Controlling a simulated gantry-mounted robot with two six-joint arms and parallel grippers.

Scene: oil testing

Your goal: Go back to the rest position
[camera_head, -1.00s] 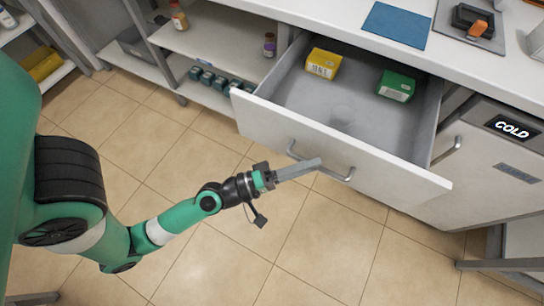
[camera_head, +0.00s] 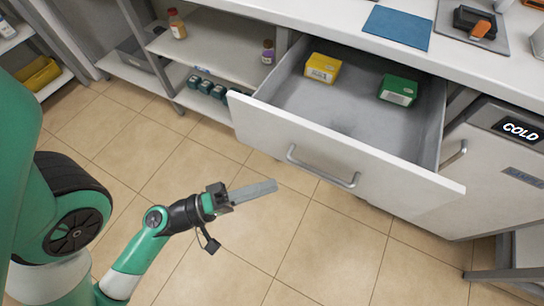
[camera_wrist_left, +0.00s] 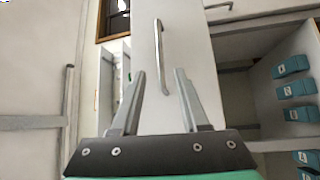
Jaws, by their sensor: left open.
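My left gripper (camera_head: 252,191) is in front of the open drawer (camera_head: 345,163), apart from its silver handle (camera_head: 322,168). In the left wrist view my left gripper (camera_wrist_left: 160,85) shows two spread grey fingers with nothing between them, and the handle (camera_wrist_left: 160,55) lies beyond them. The drawer holds a yellow box (camera_head: 322,68) at the back left and a green box (camera_head: 397,90) at the right. My right gripper is in neither view.
A blue mat (camera_head: 397,27) and a black and orange tool (camera_head: 478,22) lie on the white counter. Shelves with bottles and teal boxes (camera_head: 205,86) stand at left. A COLD unit (camera_head: 500,150) is at right. Tiled floor (camera_head: 240,255) below the drawer is clear.

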